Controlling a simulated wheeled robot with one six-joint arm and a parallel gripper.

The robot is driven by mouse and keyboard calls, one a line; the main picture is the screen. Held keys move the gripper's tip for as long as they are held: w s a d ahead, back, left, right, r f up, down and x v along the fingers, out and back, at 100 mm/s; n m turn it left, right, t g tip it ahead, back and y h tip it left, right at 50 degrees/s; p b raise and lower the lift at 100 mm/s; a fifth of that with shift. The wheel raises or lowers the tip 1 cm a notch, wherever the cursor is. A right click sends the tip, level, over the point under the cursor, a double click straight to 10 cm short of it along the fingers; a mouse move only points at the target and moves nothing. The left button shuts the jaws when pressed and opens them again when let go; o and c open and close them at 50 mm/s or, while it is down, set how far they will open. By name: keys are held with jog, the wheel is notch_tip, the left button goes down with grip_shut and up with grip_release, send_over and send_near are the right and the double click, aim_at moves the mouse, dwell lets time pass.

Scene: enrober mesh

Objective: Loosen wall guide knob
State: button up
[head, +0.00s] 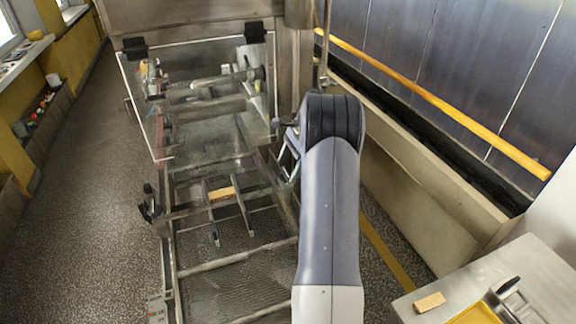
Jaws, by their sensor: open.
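A black knob (150,205) sticks out from the left side of the conveyor frame, beside the mesh belt. Two thin guide rails (243,205) stand over the mesh, with a yellow-tan block (222,194) between them. I cannot tell which knob clamps the wall guide. My gripper (289,162) is open, at the right side of the machine, partly hidden behind my arm. It is well apart from the left knob. Whether it touches anything on the right side is hidden.
A clear hinged cover (200,108) is over the far part of the mesh belt (240,272). A metal side table (552,268) at lower right holds a tan block (429,302) and a yellow tray (474,314). A yellow rail (440,105) runs along the right wall. The left floor is clear.

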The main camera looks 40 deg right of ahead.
jog(key=shift+a+f, duration=0.35)
jog(key=shift+f, duration=0.25)
jog(key=c, duration=1)
